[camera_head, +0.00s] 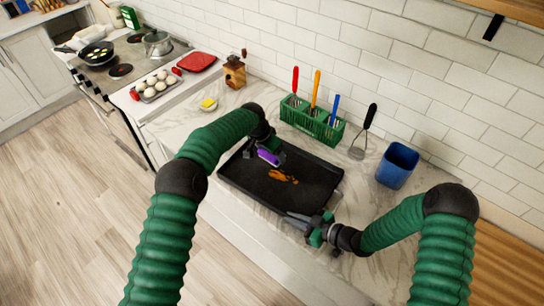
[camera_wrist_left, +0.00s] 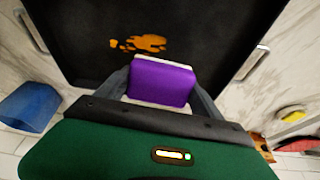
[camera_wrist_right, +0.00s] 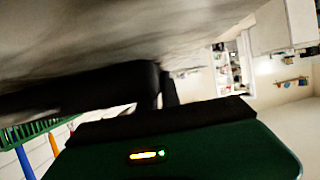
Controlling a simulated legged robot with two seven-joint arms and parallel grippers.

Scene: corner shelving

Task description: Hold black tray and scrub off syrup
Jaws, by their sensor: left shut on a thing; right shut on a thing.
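The black tray (camera_head: 303,180) lies on the marble counter, with an orange-brown syrup patch (camera_head: 283,176) near its middle. The syrup also shows in the left wrist view (camera_wrist_left: 138,43). My left gripper (camera_head: 268,156) is shut on a purple sponge (camera_wrist_left: 162,83) with a pale edge. It holds the sponge over the tray's far left part, beside the syrup; I cannot tell whether the sponge touches the tray. My right gripper (camera_head: 318,222) is shut on the tray's near right edge. In the right wrist view the dark tray rim (camera_wrist_right: 110,85) runs between its fingers, mostly in shadow.
A green utensil caddy (camera_head: 312,122) stands behind the tray. A small dish with a yellow item (camera_head: 208,104) is at left. The stove is farther left.

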